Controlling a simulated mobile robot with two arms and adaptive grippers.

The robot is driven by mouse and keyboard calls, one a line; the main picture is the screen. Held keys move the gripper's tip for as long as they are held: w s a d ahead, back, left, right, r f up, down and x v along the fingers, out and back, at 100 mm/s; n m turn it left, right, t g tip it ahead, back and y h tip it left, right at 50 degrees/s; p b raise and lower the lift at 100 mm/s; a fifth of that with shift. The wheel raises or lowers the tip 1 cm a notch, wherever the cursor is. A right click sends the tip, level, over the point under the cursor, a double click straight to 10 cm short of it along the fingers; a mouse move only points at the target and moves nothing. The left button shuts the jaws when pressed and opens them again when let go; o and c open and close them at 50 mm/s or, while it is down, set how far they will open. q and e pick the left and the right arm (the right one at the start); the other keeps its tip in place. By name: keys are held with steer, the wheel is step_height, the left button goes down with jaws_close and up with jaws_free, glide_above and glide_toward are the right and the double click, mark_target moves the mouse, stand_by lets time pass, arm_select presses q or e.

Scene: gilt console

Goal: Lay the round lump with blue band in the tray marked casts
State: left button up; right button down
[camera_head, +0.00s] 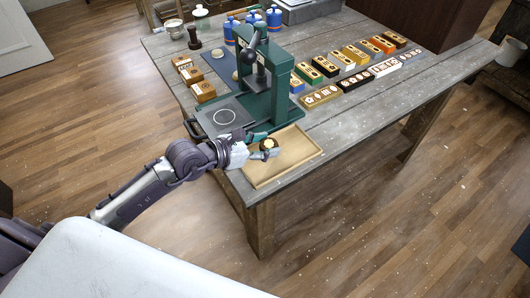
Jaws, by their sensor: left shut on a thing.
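My left gripper (265,151) reaches in from the left and is shut on a small, round, cream-coloured lump (268,143). The gripper hides part of the lump, and I cannot make out a blue band on it. The gripper and lump are over the back left part of a shallow, light wooden tray (288,172) at the near corner of the table. I cannot tell how high the lump is above the tray floor. No marking on the tray is readable. My right gripper is not in view.
A green press (283,85) stands just behind the tray, with a dark plate (222,116) to its left. Wooden blocks (203,91) stand left of it. Several patterned coloured blocks (326,67) lie in rows to the right. Blue bottles (229,27) stand at the back.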

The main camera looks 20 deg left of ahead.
arm_select(q)
step_height(320, 180, down, 4)
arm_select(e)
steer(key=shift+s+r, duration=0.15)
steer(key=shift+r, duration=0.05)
arm_select(q)
steer(key=shift+f, duration=0.15)
steer(key=o, duration=1.1)
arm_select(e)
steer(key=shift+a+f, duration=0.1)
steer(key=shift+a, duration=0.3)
